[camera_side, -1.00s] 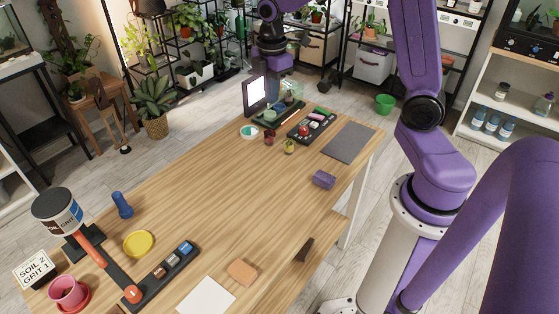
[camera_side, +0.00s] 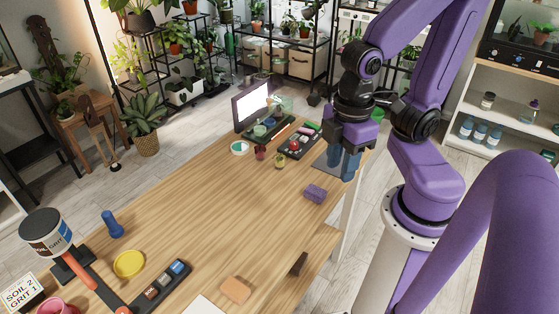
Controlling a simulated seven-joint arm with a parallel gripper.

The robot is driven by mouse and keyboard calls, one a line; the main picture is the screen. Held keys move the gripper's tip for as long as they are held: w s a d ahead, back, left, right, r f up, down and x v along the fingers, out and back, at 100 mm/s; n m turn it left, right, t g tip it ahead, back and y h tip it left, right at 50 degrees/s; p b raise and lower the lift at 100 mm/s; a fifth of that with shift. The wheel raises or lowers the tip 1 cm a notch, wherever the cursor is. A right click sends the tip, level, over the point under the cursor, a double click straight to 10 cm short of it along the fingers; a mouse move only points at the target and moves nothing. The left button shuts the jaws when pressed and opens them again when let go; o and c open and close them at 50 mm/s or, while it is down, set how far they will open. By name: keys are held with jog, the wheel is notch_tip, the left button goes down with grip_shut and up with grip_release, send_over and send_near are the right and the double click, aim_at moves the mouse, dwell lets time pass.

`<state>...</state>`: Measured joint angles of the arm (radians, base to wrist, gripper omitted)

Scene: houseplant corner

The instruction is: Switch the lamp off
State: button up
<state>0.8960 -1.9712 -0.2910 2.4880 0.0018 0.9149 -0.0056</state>
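A lit white panel in a dark frame (camera_side: 252,107) stands at the far end of the table; it is the only glowing thing there, and I cannot tell for sure that it is the lamp. A dark tray with a red round knob or button (camera_side: 294,146) lies to its right; I cannot tell whether this is the lamp's switch.
The middle of the wooden table (camera_side: 205,205) is clear.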

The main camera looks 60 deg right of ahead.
jog(key=w+m, duration=0.4)
jog(key=w, duration=1)
jog(key=w+d+m, duration=0.3)
jog(key=w+d, duration=0.6)
jog(key=w, duration=0.2)
jog(key=m, duration=0.5)
send_over(303, 129)
notch_tip(303, 129, down, 8)
notch_tip(303, 129, down, 16)
jog(key=shift+a+f, duration=0.1)
jog(key=shift+f, duration=0.05)
jog(key=shift+c, duration=0.3)
